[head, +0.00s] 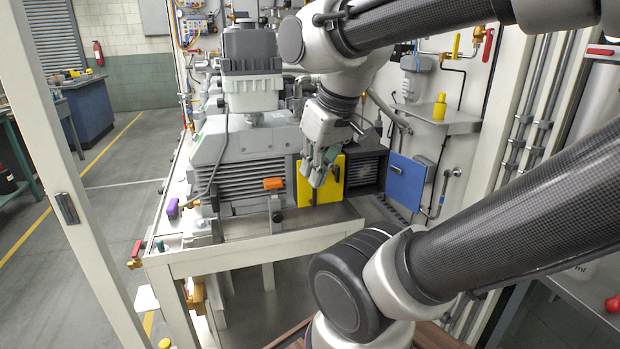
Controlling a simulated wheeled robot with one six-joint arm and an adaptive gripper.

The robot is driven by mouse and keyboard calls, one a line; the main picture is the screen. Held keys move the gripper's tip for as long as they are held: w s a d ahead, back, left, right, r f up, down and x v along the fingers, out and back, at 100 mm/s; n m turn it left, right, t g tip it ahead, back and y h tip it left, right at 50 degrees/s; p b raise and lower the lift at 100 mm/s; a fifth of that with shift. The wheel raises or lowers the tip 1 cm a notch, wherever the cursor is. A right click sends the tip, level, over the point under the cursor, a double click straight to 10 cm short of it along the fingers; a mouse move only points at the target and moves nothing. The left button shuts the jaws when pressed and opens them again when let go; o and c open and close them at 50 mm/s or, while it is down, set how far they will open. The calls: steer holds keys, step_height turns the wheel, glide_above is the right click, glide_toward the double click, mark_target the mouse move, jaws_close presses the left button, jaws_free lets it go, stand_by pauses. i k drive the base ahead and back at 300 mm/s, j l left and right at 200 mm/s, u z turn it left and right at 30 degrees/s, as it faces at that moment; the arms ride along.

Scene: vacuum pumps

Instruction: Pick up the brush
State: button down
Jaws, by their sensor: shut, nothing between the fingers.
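My gripper (318,178) hangs down in the middle of the head view, in front of the pump's yellow panel (337,190). Its fingers are shut and hold nothing. I cannot make out the brush for certain in this view. It may be hidden behind my arm or too small to tell.
A grey vacuum pump (240,155) stands on a white frame (210,255). A blue panel (405,182) is right of the yellow one. An orange piece (273,183) sits on the pump front. A yellow bottle (439,107) stands on a wall shelf (425,120). Open floor (90,240) lies left.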

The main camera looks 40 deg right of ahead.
mark_target(172, 211)
steer(key=i+u, duration=0.4)
steer(key=i, duration=0.8)
